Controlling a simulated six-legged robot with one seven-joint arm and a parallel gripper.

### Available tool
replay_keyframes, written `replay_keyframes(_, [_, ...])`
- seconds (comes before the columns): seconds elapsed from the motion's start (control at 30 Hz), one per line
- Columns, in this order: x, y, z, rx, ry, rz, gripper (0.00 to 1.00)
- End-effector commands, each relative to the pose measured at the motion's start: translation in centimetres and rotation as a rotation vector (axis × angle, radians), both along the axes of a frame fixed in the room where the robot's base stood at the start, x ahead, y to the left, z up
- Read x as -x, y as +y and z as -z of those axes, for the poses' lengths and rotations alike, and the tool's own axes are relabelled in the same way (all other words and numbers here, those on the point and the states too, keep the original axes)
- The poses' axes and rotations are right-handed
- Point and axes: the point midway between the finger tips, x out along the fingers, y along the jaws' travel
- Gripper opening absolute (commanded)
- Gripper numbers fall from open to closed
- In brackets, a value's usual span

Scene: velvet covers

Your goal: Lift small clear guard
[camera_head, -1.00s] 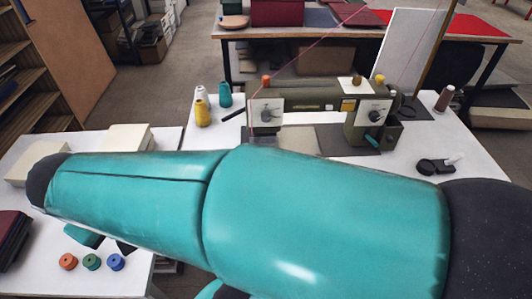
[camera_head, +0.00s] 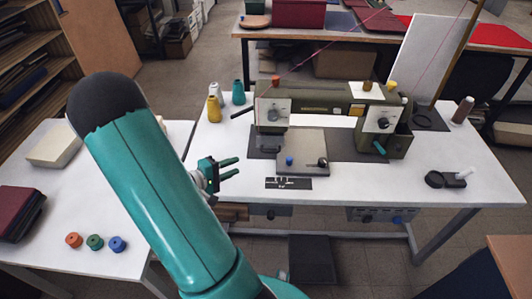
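My gripper (camera_head: 233,168) is at the front left of the white sewing table (camera_head: 210,140), its teal fingers pointing right. The fingers are apart with nothing between them. I cannot pick out the clear guard for certain. A black plate (camera_head: 301,184) with small pale or clear marks lies on the table to the right of my gripper, apart from it. The olive sewing machine (camera_head: 325,106) stands behind it. A grey plate (camera_head: 302,152) with a blue knob (camera_head: 289,161) and a small dark knob (camera_head: 322,163) lies in front of the machine.
Yellow, white and teal thread cones (camera_head: 238,93) stand behind my gripper. Three small spools (camera_head: 95,242) sit on the left table.

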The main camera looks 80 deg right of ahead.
Motion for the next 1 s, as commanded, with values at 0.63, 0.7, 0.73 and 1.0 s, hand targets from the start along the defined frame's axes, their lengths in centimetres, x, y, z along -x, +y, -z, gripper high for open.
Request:
replay_keyframes(0.63, [4.9,-7.0,3.2,0.039,0.042,-0.041,0.31])
replay_keyframes(0.7, [5.6,-8.2,3.4,0.039,0.044,-0.041,0.31])
replay_keyframes(0.73, [6.0,-8.7,3.5,0.039,0.044,-0.041,0.31])
replay_keyframes(1.0, [8.1,-12.2,4.1,0.039,0.041,-0.044,0.31])
